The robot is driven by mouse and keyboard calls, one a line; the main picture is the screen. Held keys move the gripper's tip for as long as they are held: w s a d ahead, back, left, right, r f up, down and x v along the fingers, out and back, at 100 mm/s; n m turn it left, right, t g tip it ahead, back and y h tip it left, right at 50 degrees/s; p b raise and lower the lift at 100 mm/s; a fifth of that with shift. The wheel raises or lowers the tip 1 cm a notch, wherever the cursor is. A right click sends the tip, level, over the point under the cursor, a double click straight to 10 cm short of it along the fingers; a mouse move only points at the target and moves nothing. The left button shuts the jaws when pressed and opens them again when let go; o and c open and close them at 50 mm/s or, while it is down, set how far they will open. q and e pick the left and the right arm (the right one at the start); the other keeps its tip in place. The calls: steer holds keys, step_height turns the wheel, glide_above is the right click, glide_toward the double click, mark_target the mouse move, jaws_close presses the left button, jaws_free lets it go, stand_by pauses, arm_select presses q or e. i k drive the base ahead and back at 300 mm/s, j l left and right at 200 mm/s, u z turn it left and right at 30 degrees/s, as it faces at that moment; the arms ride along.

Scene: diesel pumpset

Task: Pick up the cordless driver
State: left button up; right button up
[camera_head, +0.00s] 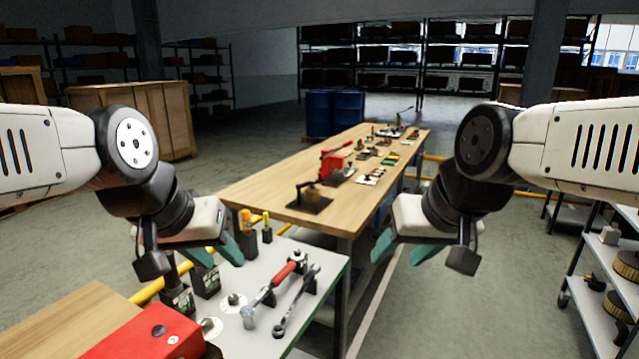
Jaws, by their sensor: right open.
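I cannot make out a cordless driver for certain. Two dark upright blocks with green-and-white labels, a left one (178,299) and a right one (206,281), stand on the grey bench (312,328) at lower left; their upper parts are partly hidden by my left gripper, and I cannot tell what they are. My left gripper (215,256) hangs above the back left of this bench, its green fingers apart and nothing seen between them. My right gripper (403,253) is open and empty, right of the bench and in front of the long wooden table.
A red-handled tool (275,281) and a wrench (297,299) lie on the grey bench. A red box (148,337) is at the front left. The long wooden table (262,192) behind holds several small items. A shelf rack (600,305) stands at right.

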mark_target(173, 286)
steer(key=i+l+u, duration=0.15)
steer(key=l, duration=0.2)
steer(key=i+l+u, duration=0.1)
steer(key=l, duration=0.25)
steer(key=i+l+u, duration=0.15)
steer(key=l, duration=0.25)
steer(key=i+l+u, duration=0.1)
steer(key=l, duration=0.25)
steer(key=l+u, duration=0.2)
steer(key=i+l+u, duration=0.15)
steer(key=u, duration=2.55)
steer(key=k+l+u, duration=0.2)
steer(key=l+u, duration=0.15)
steer(key=k+l+u, duration=0.5)
steer(key=u, duration=0.2)
steer(key=k+l, duration=0.15)
steer(key=l, duration=0.2)
steer(key=k+l, duration=0.2)
steer(key=l, duration=0.15)
steer(key=u, duration=0.05)
